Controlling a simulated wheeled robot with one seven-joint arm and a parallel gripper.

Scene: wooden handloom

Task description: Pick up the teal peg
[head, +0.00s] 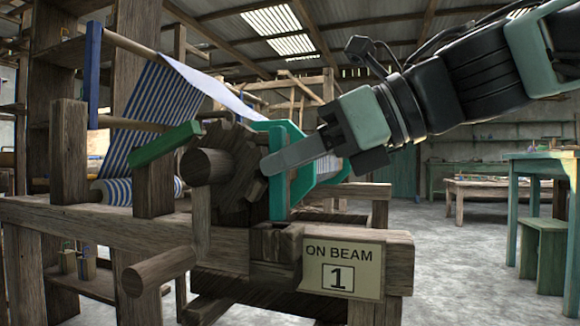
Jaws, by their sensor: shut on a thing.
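My gripper (300,155) reaches in from the upper right, with its grey near finger extended left to the hub side of the dark toothed wooden wheel (232,160). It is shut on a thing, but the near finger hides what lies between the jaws. A teal angular piece (279,195) shows directly behind the finger, above and below it, and runs off to the right. I cannot make out a separate teal peg, nor tell whether this teal piece is what the jaws hold.
A green bar (165,143) lies tilted left of the wheel. The loom's wooden frame (120,222) fills the left, with a blue-striped cloth (165,100). A sign reading "ON BEAM 1" (341,268) hangs below my gripper. Open floor (460,260) lies right, before a teal table (545,157).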

